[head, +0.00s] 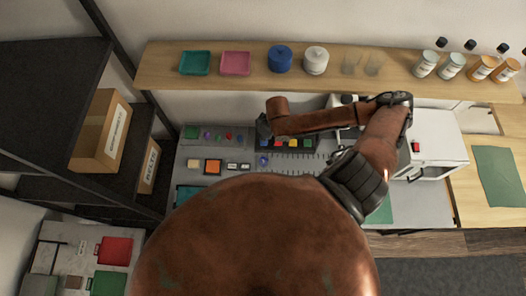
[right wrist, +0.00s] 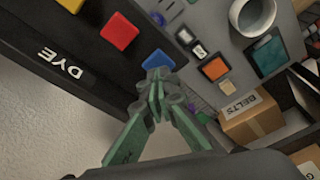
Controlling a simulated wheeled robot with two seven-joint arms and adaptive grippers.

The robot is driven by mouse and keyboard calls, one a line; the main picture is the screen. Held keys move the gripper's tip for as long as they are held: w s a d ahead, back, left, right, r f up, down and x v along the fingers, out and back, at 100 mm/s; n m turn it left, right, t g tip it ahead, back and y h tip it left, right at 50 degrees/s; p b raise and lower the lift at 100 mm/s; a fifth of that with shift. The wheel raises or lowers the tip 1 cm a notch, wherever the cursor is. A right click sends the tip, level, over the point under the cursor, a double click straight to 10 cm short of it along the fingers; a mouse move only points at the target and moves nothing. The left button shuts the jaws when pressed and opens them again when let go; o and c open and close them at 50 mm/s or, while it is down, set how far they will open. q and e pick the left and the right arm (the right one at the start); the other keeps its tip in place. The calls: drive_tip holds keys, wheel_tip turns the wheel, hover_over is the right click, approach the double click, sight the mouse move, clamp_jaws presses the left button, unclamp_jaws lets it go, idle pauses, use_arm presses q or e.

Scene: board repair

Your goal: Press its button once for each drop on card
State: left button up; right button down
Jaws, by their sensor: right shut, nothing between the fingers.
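The black panel marked DYE (right wrist: 75,65) carries a yellow button (right wrist: 71,4), a red button (right wrist: 119,31) and a blue button (right wrist: 157,61). Small coloured marks (head: 218,136) lie left of the panel, too small to count. My left gripper is out of view.
An orange square (right wrist: 214,69), black-and-white tiles (right wrist: 192,42), a white mug (right wrist: 251,14) and a teal tray (right wrist: 267,56) lie beside the panel. A shelf (head: 160,70) with trays, jars and bottles runs behind. A white cabinet (head: 437,140) stands at the right.

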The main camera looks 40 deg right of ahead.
wheel_tip(320, 180, up, 6)
idle(0.6)
idle(0.4)
